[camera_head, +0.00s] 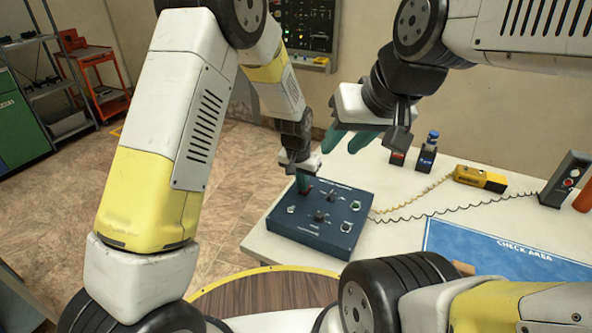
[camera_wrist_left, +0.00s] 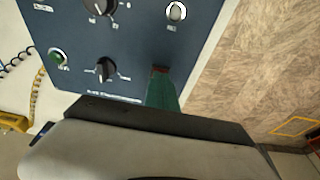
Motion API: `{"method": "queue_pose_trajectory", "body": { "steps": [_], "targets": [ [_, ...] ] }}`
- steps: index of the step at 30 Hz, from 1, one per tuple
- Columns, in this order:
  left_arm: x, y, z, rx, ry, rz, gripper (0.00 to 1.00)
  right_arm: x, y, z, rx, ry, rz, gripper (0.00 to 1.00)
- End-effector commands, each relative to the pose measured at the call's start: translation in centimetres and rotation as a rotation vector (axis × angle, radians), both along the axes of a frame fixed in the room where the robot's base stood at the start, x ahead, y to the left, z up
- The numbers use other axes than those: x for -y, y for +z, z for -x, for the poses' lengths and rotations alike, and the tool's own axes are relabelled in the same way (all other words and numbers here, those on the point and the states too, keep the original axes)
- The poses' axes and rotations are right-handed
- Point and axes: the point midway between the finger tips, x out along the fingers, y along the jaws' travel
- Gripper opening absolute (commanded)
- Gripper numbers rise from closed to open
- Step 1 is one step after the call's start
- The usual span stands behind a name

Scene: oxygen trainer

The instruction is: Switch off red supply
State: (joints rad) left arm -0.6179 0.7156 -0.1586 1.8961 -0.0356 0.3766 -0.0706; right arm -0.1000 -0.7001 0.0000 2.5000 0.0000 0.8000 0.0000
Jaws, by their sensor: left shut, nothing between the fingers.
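The dark blue control box (camera_head: 310,229) sits on the near left corner of the white table. Its panel fills much of the left wrist view (camera_wrist_left: 130,35), with black knobs, a green button (camera_wrist_left: 57,56) and a white button (camera_wrist_left: 176,11). My left gripper (camera_head: 303,186) points down, shut and empty, at the box's far left corner. In the left wrist view its teal fingertips (camera_wrist_left: 161,82) cover most of a small red switch (camera_wrist_left: 160,69); I cannot tell whether they press it. My right gripper (camera_head: 346,142) hangs above the table behind the box, its teal fingers apart and empty.
Red (camera_head: 397,158) and blue (camera_head: 427,157) labelled holders stand behind the box. A yellow device (camera_head: 480,179) and a grey unit (camera_head: 566,180) with coiled cables lie to the right. A blue check area mat (camera_head: 500,254) covers the table's near right. Floor is open to the left.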

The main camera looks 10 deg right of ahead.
Motion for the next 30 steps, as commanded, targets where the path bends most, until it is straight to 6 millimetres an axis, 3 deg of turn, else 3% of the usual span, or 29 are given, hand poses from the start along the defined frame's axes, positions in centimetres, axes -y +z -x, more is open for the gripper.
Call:
{"method": "queue_pose_trajectory", "body": {
  "steps": [19,26,30],
  "targets": [
    [0.5,0.9,-1.0,0.001,0.001,0.001,0.0,0.0,0.0,0.0,0.0,0.0,0.0,0.36],
    [-0.4,4.9,-1.4,0.003,0.003,0.002,0.0,0.0,0.0,0.0,0.0,0.0,0.0,0.36],
    [-1.3,7.8,0.1,0.003,0.003,0.003,0.0,0.0,0.0,0.0,0.0,0.0,0.0,0.36]
  ]
}}
